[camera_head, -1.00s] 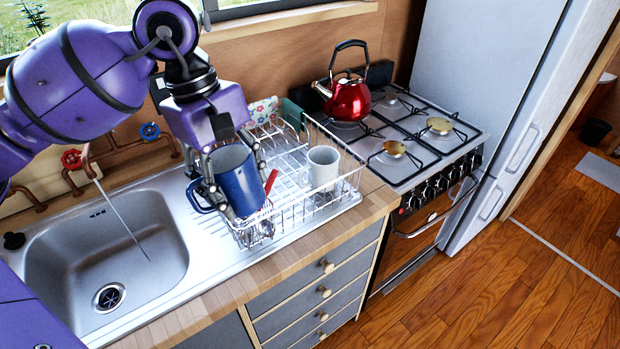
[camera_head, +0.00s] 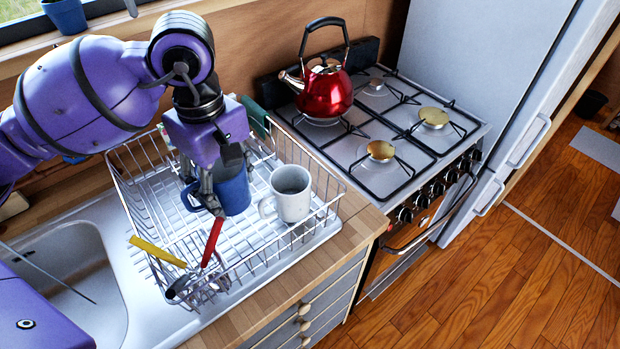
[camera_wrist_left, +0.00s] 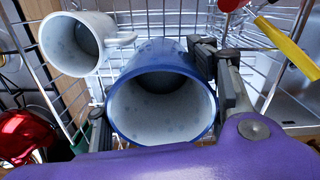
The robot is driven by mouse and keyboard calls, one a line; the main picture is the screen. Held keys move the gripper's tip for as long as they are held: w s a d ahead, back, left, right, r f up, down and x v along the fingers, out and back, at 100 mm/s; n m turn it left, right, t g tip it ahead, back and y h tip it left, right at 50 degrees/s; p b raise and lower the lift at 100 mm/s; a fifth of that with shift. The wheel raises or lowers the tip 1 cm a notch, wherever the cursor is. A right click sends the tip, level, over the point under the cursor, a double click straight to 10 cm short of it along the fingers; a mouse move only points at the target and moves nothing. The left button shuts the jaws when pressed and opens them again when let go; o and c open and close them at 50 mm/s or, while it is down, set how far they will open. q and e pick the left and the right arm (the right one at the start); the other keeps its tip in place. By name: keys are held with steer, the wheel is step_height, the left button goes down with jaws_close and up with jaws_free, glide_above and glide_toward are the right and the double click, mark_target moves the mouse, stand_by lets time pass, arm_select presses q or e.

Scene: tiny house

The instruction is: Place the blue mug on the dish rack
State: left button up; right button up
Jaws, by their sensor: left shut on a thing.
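The blue mug (camera_head: 235,193) is held by my left gripper (camera_head: 222,190), inside the outline of the dish rack (camera_head: 118,180). The fingers are on either side of the mug, and its handle points left in the head view. In the left wrist view the mug (camera_wrist_left: 160,100) shows its open white inside toward the camera, between the fingers of my left gripper (camera_wrist_left: 165,105). The rack's wires show behind it. I cannot tell whether the mug touches the rack floor. My right gripper is not in view.
A white mug (camera_head: 292,195) stands in the rack just right of the blue mug. Red-handled (camera_head: 212,242) and yellow-handled (camera_head: 158,251) utensils sit at the rack's front. A red kettle (camera_head: 326,92) is on the stove (camera_head: 400,125). The sink (camera_head: 75,265) is at left.

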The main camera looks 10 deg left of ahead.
mark_target(230, 201)
arm_select(q)
steer(key=f, duration=0.4)
steer(key=shift+s, duration=0.25)
steer(key=shift+w+f, duration=0.1)
steer(key=shift+f, duration=2.05)
steer(key=shift+f, duration=0.15)
steer(key=o, duration=1.4)
step_height(230, 201, up, 12)
steer(key=shift+r, duration=0.2)
